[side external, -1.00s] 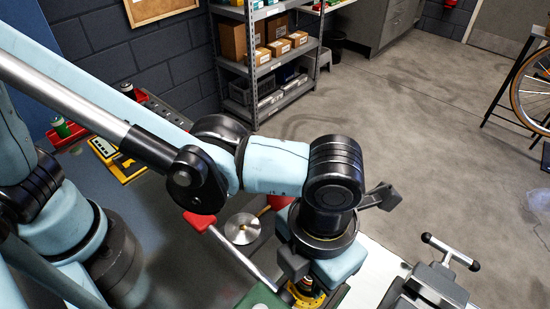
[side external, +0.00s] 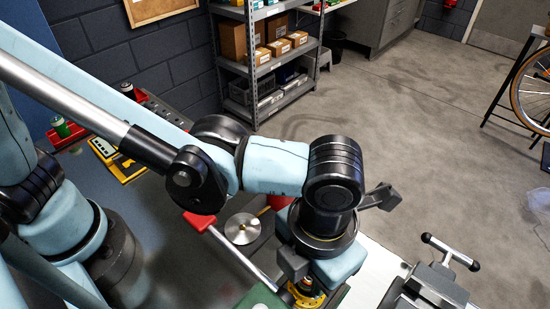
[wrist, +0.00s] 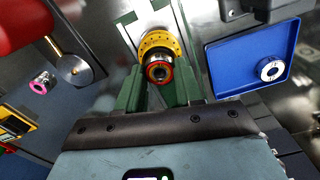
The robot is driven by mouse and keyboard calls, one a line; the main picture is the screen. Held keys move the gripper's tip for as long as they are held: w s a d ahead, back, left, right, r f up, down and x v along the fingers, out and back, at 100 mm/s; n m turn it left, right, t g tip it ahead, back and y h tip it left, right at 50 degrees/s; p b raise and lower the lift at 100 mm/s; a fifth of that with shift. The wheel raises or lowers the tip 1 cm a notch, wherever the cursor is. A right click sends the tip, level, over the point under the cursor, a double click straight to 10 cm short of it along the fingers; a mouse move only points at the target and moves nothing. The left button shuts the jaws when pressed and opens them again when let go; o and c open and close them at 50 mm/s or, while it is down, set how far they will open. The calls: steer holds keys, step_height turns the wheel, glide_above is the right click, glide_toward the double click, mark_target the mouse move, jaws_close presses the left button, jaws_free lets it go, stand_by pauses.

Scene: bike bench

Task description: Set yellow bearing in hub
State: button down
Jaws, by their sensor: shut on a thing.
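My gripper (wrist: 160,82) shows in the wrist view with a green finger on each side of a small ringed part. I take this part for the yellow bearing (wrist: 158,72), though its rim looks orange-red; my gripper is shut on it. The hub, with a yellow flange pierced by holes (wrist: 160,42), lies directly beyond it, in line with it. I cannot tell whether the bearing is inside the hub or just above it. In the side view my gripper mostly hides this spot; only part of the yellow flange (side external: 308,299) shows beneath it.
A blue tray (wrist: 222,80) holds a white-ringed bearing (wrist: 270,70) to the right. A pink-ringed bearing (wrist: 40,86) lies at the left, beside a metal disc (wrist: 75,70). A red-ended tool (side external: 199,221) is close by. A grey vise (side external: 440,280) stands to the right.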

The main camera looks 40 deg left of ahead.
steer(key=shift+f, duration=0.5)
steer(key=c, duration=1)
jaws_free()
steer(key=shift+r, duration=0.1)
step_height(320, 180, up, 11)
steer(key=shift+f, duration=0.1)
stand_by(0.3)
